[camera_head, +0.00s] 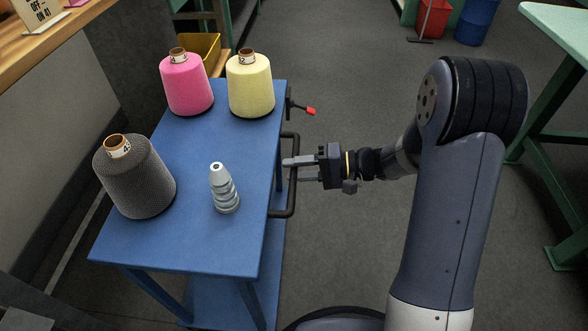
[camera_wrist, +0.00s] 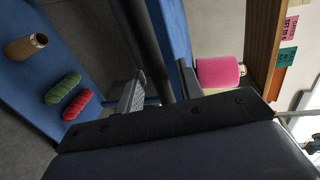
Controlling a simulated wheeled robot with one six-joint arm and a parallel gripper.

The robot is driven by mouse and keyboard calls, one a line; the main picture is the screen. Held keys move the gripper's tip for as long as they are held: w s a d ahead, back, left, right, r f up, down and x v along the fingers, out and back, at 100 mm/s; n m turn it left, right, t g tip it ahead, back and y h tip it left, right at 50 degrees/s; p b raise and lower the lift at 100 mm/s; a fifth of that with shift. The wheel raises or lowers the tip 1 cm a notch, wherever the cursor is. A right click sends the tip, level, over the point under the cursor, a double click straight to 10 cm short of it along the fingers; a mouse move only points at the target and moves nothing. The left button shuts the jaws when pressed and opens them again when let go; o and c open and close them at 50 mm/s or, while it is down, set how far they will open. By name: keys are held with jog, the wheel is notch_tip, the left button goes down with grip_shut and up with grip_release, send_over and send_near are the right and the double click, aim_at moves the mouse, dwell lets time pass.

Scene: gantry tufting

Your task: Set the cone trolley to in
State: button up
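The cone trolley (camera_head: 240,250) is a blue cart at the left of the head view, with a dark bar handle (camera_head: 291,200) along its right side. My gripper (camera_head: 290,169) is at this handle, its fingers apart and pointing left at the trolley. In the wrist view the dark handle (camera_wrist: 142,40) runs between the two fingertips (camera_wrist: 160,90). I cannot tell whether either finger touches it. On the top stand a pink cone (camera_head: 186,85), a pale yellow cone (camera_head: 250,88), a dark grey cone (camera_head: 135,180) and a grey stepped piece (camera_head: 223,190).
A red-tipped lever (camera_head: 308,111) sticks out beyond the handle. The wrist view shows a brown cone (camera_wrist: 26,45), a green skein (camera_wrist: 63,88) and a red skein (camera_wrist: 78,105). A wooden counter (camera_head: 50,38) is upper left, a green table (camera_head: 560,40) right. The floor between is clear.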

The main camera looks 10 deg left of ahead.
jog(key=shift+a, duration=0.45)
jog(key=shift+c, duration=0.2)
grip_shut()
jog(key=shift+f, duration=0.1)
